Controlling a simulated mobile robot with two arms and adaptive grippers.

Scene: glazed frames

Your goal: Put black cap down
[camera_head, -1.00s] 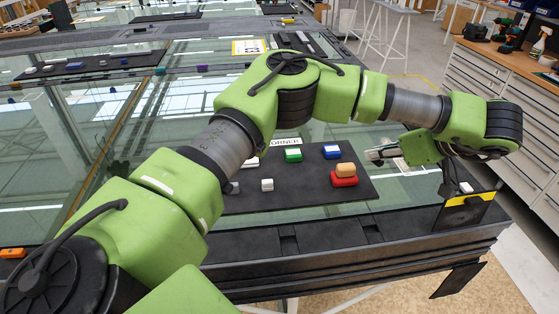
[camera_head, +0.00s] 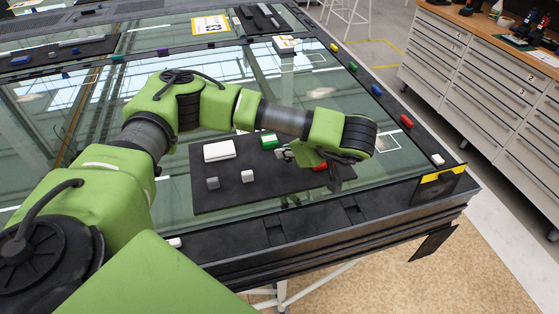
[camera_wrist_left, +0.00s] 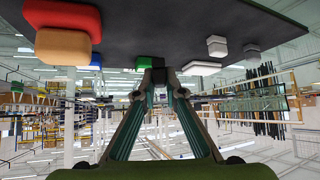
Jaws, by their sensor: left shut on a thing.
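My left gripper (camera_head: 284,153) reaches in over the black mat (camera_head: 225,200) near the green block in the head view. In the wrist view my left gripper (camera_wrist_left: 159,74) has its fingertips drawn together on a small dark piece, the black cap (camera_wrist_left: 158,75). The cap stands out poorly against the dark mat, and I cannot tell whether it touches the mat. In the head view the cap cannot be made out. My right gripper is not in view.
On the mat are a white box (camera_head: 219,150), a grey block (camera_head: 213,183), a white block (camera_head: 247,176), a green block (camera_head: 268,140) and a red block (camera_head: 320,167). An orange block (camera_wrist_left: 62,47) shows in the wrist view. The mat's front left is clear.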

